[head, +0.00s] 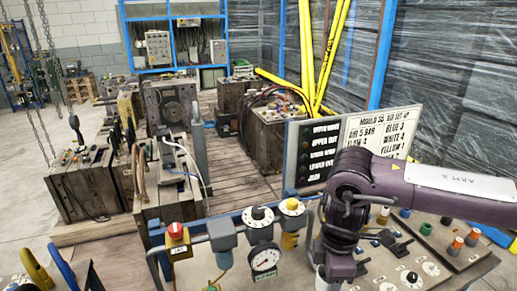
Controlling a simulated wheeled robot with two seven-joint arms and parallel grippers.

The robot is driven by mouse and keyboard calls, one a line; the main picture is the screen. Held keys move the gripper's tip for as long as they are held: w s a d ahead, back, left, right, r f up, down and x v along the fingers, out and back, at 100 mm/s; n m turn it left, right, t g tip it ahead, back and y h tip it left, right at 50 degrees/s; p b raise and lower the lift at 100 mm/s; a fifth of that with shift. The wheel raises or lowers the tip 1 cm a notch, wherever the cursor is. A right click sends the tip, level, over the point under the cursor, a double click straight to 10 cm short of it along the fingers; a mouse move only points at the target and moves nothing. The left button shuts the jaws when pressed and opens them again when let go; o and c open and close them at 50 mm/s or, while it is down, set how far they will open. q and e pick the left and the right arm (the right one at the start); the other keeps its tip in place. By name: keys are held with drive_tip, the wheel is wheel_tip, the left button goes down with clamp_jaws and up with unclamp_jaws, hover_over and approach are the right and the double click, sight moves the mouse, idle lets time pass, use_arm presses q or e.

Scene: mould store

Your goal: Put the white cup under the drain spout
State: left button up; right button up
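My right arm (420,185), purple-grey and marked "ARM R", reaches in from the right and bends down over the front of the bench. Its lower end (340,265) runs down to the bottom edge of the head view, and I cannot make out its fingertips. A small white piece (321,280) shows beside that lower end, cut off by the frame edge; it may be the white cup, but I cannot tell. Grey pipework with valves (222,245) stands left of it. I cannot pick out a drain spout for certain. My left gripper is not in view.
A pressure gauge (264,259), a red-topped knob (176,232) and dials (258,216) crowd the front. A control panel (410,270) lies at right, under my arm. A sign board (375,130) stands behind it. Heavy mould blocks (90,180) stand at left.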

drive_tip(key=m, duration=0.3)
drive_tip(key=d+m, duration=0.1)
drive_tip(key=shift+w+f+m+b, duration=0.1)
drive_tip(key=shift+f+m+b, duration=0.3)
drive_tip(key=m, duration=0.2)
drive_tip(key=d+m, duration=0.1)
drive_tip(key=m, duration=0.1)
drive_tip(key=shift+f+m+b, duration=0.2)
drive_tip(key=shift+m+b, duration=0.1)
drive_tip(key=shift+b, duration=0.1)
drive_tip(key=m, duration=0.2)
drive_tip(key=d+m, duration=0.1)
drive_tip(key=m, duration=0.2)
drive_tip(key=m+b, duration=0.1)
drive_tip(key=m, duration=0.2)
drive_tip(key=shift+w+d+f, duration=0.1)
drive_tip(key=shift+d+f, duration=0.15)
drive_tip(key=shift+d, duration=0.1)
drive_tip(key=shift+a, duration=0.1)
